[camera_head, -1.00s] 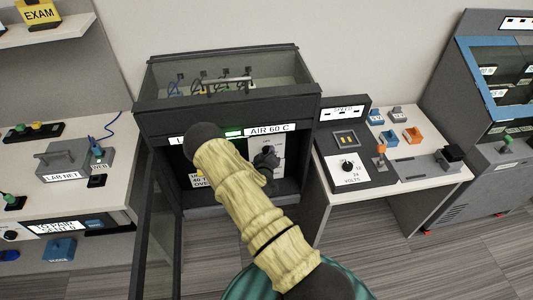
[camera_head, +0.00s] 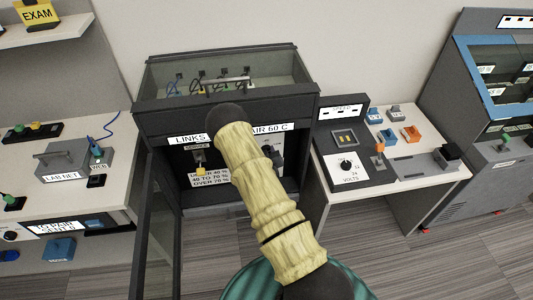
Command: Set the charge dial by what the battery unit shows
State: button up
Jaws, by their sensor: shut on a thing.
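My sleeved yellow-green arm reaches up and left across the front of the cabinet and hides its middle. My gripper's jaws and whatever they hold do not show. A dark part (camera_head: 277,156) shows at the arm's right edge; I cannot tell whether it is my wrist or a fitting. The cabinet (camera_head: 160,122) has a LINKS sign (camera_head: 190,139) and a partly covered AIR 60 C sign (camera_head: 271,128). Below LINKS are a SERVICE label, a small yellow piece (camera_head: 201,171) and a card (camera_head: 211,178) reading 40 TO 70 % and OVER 70 %. I cannot tell which part is the charge dial.
A glass door (camera_head: 158,235) stands open at the cabinet's left. On the right bench, a black knob (camera_head: 346,164) sits on a VOLTS panel, beside an orange-topped lever (camera_head: 380,149). A LAB NET box (camera_head: 68,162) stands on the left bench. Floor shows at the lower right.

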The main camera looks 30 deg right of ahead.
jog(key=o, duration=1)
jog(key=b+v, duration=0.1)
jog(key=v, duration=1.6)
jog(key=shift+s+a, duration=0.15)
jog(key=shift+r, duration=0.1)
